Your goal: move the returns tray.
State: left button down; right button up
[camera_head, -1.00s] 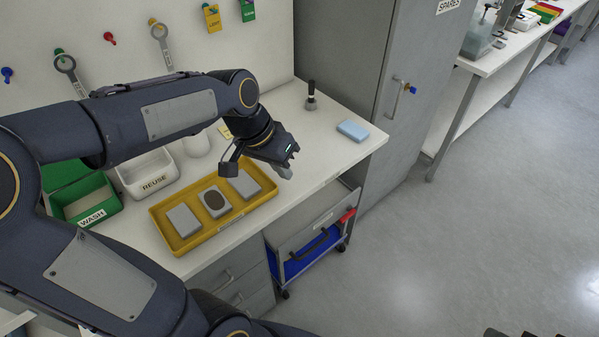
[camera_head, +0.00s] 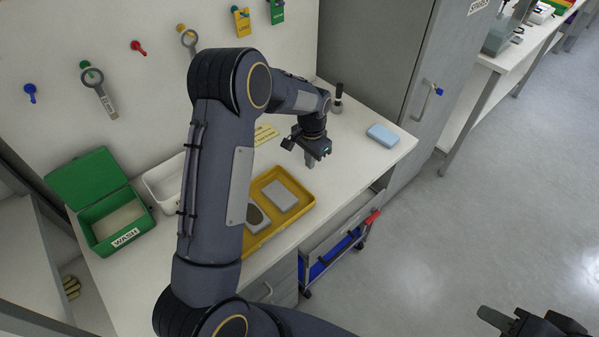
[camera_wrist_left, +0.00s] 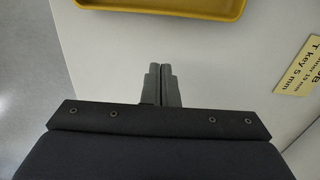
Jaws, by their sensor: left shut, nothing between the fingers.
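A yellow tray (camera_head: 307,205) lies on the white bench; no returns label is legible on it. A plain grey block (camera_head: 280,194) and a grey block with a dark oval (camera_head: 254,216) show in it. My left arm hides its left part. My left gripper (camera_head: 310,164) points down beyond the tray's right end, shut and empty. In the left wrist view the shut fingertips (camera_wrist_left: 161,68) are apart from the tray's edge (camera_wrist_left: 160,8). My right gripper (camera_head: 520,322) is partly in view at the bottom right, over the floor; its jaw opening is unclear.
A green WASH box (camera_head: 124,238) and a partly hidden white bin (camera_head: 162,186) stand left. A blue block (camera_head: 383,135) and dark-handled tool (camera_head: 338,98) are at the right. A yellow label (camera_wrist_left: 302,68) lies near my gripper. A trolley (camera_head: 316,272) stands under the bench.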

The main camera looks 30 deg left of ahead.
aim_at(301, 181)
pick_arm(q)
notch_tip(301, 181, down, 4)
jog(key=shift+s+r+p, duration=0.1)
jog(key=shift+r+p, duration=0.1)
jog(key=shift+p, duration=0.1)
jog(key=shift+s+a+r+p, duration=0.15)
jog(key=shift+s+a+p, duration=0.15)
jog(key=shift+s, duration=0.3)
jog(key=shift+s+a+r+p, duration=0.1)
jog(key=shift+s+a+p, duration=0.2)
jog(key=shift+s, duration=0.65)
jog(key=shift+s+a+f, duration=0.1)
jog(key=shift+s+a, duration=0.05)
jog(key=shift+s, duration=0.05)
jog(key=shift+s, duration=0.1)
